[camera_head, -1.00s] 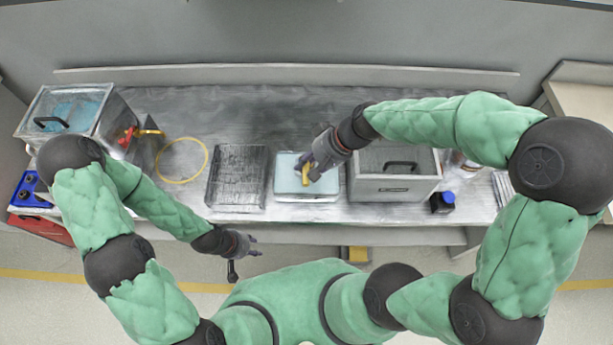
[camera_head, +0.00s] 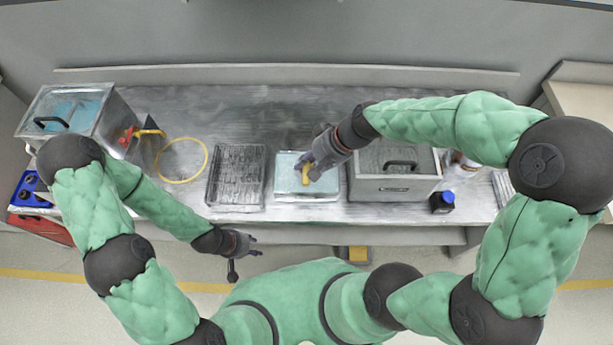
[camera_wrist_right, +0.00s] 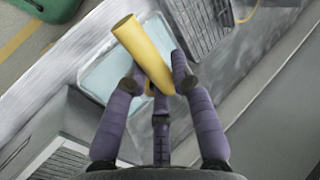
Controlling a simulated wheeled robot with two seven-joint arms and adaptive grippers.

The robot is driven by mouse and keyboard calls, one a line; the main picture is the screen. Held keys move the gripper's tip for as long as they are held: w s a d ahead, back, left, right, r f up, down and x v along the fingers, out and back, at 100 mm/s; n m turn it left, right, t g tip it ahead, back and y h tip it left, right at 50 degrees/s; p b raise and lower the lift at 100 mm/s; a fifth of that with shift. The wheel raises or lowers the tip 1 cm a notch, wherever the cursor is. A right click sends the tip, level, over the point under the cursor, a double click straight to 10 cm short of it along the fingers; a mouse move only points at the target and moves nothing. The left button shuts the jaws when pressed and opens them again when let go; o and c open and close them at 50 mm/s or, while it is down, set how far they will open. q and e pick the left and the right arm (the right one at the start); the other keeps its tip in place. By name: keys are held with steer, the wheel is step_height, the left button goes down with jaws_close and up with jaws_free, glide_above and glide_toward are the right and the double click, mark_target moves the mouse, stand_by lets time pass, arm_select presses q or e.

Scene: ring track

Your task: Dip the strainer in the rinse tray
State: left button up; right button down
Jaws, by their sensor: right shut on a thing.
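The rinse tray (camera_head: 285,196) is a shallow light tray with pale blue liquid, near the middle of the bench. It also shows in the right wrist view (camera_wrist_right: 97,78). My right gripper (camera_head: 308,168) is over the tray and shut on the strainer's yellow handle (camera_head: 305,182). In the right wrist view the handle (camera_wrist_right: 137,42) stands tilted between the purple fingers (camera_wrist_right: 158,80). The strainer's mesh is not visible, so I cannot tell how deep it is. My left gripper (camera_head: 253,245) is empty in front of the bench, with its fingers apart.
A dark wire rack tray (camera_head: 210,190) is left of the rinse tray. A grey lidded box (camera_head: 395,186) stands close on its right, with a blue-capped bottle (camera_head: 442,202) beyond. A yellow ring (camera_head: 183,181) and a lidded clear tank (camera_head: 105,120) are at the left.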

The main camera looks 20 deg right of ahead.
steer(key=shift+r+p, duration=1.55)
steer(key=shift+r, duration=0.55)
